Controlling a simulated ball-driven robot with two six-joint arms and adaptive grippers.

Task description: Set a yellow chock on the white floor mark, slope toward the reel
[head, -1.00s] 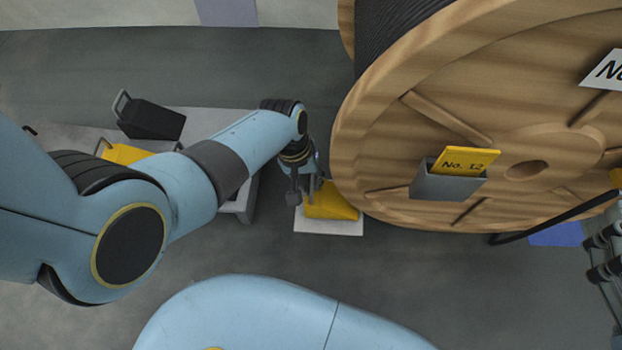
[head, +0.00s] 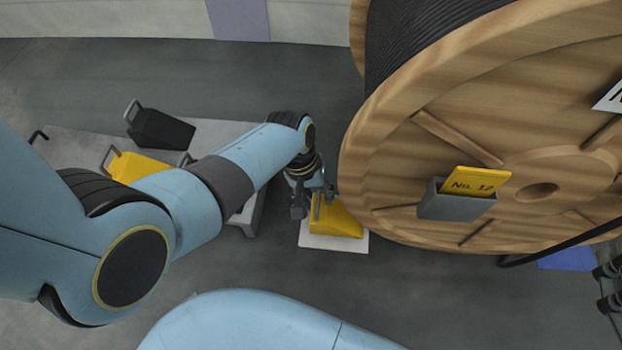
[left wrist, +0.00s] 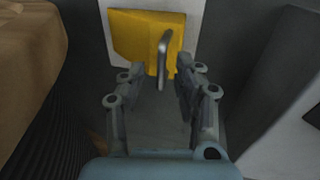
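A yellow chock (head: 342,222) sits on the white floor mark (head: 332,243), close beside the wooden reel (head: 400,150). Its handle end faces left and its body reaches toward the reel's lower rim. The slope itself is hard to make out. My left gripper (head: 315,202) is at the handle end. In the left wrist view, its two fingers (left wrist: 158,72) stand apart on either side of the chock's grey handle (left wrist: 164,58), with gaps visible. The yellow chock (left wrist: 135,38) lies beyond the fingertips. Part of what looks like my right gripper (head: 609,285) shows at the right edge, cut off.
A light platform (head: 225,130) at left bears a black chock (head: 160,130) and another yellow chock (head: 135,167). The reel carries a grey holder (head: 455,206) with a yellow card (head: 478,181). A blue patch (head: 567,259) lies at right. Floor below the mark is clear.

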